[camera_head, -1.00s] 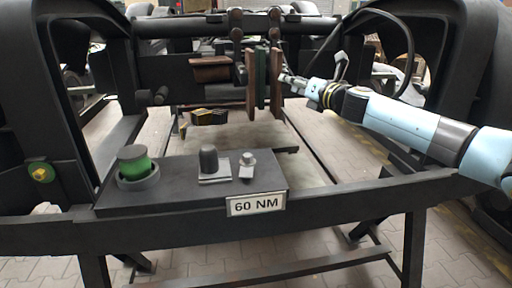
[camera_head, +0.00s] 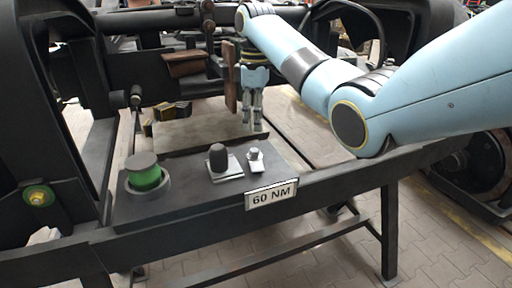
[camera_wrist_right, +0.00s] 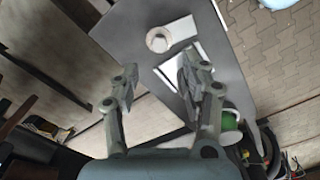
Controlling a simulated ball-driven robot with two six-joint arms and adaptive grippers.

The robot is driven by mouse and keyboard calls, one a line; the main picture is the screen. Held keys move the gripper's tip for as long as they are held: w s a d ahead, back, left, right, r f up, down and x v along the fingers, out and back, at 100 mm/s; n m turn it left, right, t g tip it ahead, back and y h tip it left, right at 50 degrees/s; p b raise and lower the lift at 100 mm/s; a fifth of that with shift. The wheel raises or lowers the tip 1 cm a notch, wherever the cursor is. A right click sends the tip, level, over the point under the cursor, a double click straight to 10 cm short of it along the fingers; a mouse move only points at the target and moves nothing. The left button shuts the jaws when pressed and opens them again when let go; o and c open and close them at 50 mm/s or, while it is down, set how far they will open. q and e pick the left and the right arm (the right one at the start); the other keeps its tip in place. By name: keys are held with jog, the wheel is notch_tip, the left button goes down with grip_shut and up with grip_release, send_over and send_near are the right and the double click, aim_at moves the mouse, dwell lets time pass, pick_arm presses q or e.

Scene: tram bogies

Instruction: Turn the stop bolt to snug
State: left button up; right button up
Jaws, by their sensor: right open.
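A silver hex-headed bolt (camera_head: 254,155) stands upright on a small pale plate, on the dark shelf (camera_head: 200,205) in the head view. It also shows in the right wrist view (camera_wrist_right: 158,40), near the top. My right gripper (camera_head: 251,115) points down behind the bolt in the head view, above the shelf's far side. My left gripper is not in view.
A dark knob (camera_head: 218,158) on a pale plate stands left of the bolt. A green cylinder with a grey cap (camera_head: 144,172) sits further left. A "60 NM" label (camera_head: 271,194) is on the shelf's front. A brown block (camera_head: 185,63) and upright brown plate (camera_head: 230,78) stand behind.

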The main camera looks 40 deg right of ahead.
aim_at(256, 149)
notch_tip(256, 149, down, 9)
jog(key=shift+f+b, duration=0.15)
jog(key=shift+b, duration=0.2)
grip_shut()
